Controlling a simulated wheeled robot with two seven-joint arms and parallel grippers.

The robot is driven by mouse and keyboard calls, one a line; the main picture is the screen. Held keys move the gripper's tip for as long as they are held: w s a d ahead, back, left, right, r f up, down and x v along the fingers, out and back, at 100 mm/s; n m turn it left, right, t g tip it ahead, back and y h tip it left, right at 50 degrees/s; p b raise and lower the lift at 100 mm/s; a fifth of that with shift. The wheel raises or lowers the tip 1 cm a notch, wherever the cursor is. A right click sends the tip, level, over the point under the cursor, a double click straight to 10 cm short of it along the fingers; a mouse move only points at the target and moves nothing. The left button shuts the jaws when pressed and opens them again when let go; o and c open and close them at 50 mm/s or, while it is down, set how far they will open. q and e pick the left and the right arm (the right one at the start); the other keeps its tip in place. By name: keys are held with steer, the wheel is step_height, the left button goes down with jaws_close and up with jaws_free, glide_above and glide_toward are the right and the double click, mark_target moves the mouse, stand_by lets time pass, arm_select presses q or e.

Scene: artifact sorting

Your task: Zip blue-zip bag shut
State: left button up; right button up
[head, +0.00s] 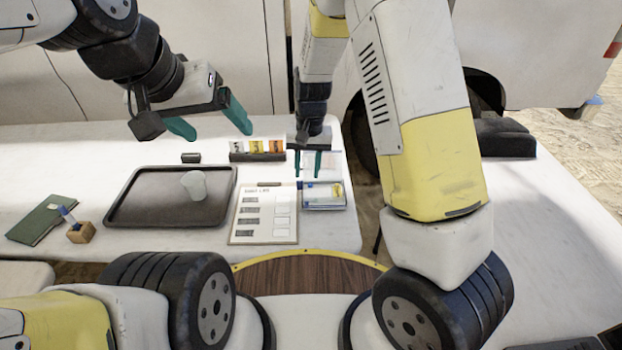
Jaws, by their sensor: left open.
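A clear bag (334,193) with a blue strip and a yellow patch lies at the right of the white table, next to the card board. I cannot tell from this view whether its zip is shut. My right gripper (308,176) points down just behind the bag, its two teal fingers apart with nothing visible between them. I cannot tell whether a fingertip touches the bag. My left gripper (212,132) is open and empty, raised above the table behind the dark tray.
A dark tray (125,213) holds a whitish cup-like object (194,185). A printed card board (263,236) lies beside the bag. A holder with coloured cards (257,156) stands behind. A green notebook (42,220) and a wooden block with a pen (81,233) are at left.

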mark_target(307, 201)
step_height(307, 201, down, 4)
steer(key=shift+a+r+h, duration=0.1)
steer(key=shift+a+h, duration=0.05)
steer(key=shift+h, duration=0.15)
step_height(307, 201, down, 8)
steer(key=shift+r, duration=0.25)
